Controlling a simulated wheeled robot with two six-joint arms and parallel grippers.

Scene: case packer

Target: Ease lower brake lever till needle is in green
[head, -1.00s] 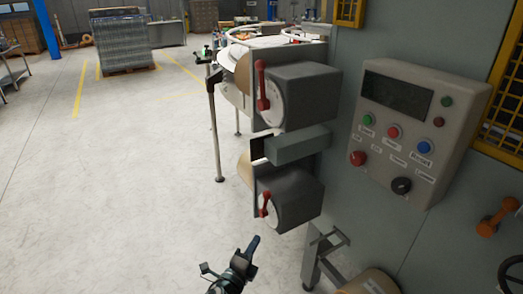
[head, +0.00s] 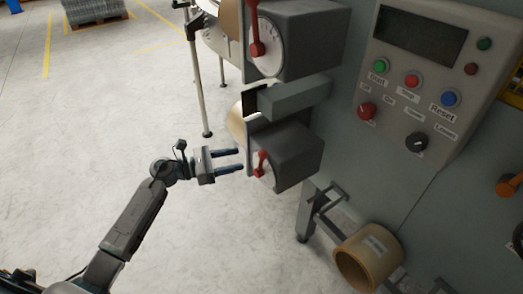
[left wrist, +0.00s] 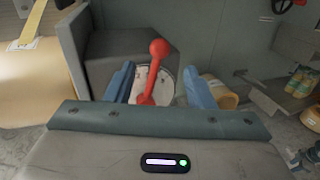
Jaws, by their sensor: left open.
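The lower brake lever (head: 261,163) is red and stands on a white dial on the side of the lower grey box (head: 287,155). My left gripper (head: 240,160) is open just left of it, fingers pointing at the dial. In the left wrist view the red lever (left wrist: 155,72) stands between the two blue fingertips (left wrist: 160,82), with space on both sides. The white dial (left wrist: 165,90) is partly hidden behind the lever and gripper; I cannot make out its needle or a green zone.
The upper box (head: 303,40) with its own red lever (head: 256,35) sits above, with a grey block (head: 295,97) between. A control panel (head: 420,70) is on the right. A cardboard roll (head: 368,258) lies below right.

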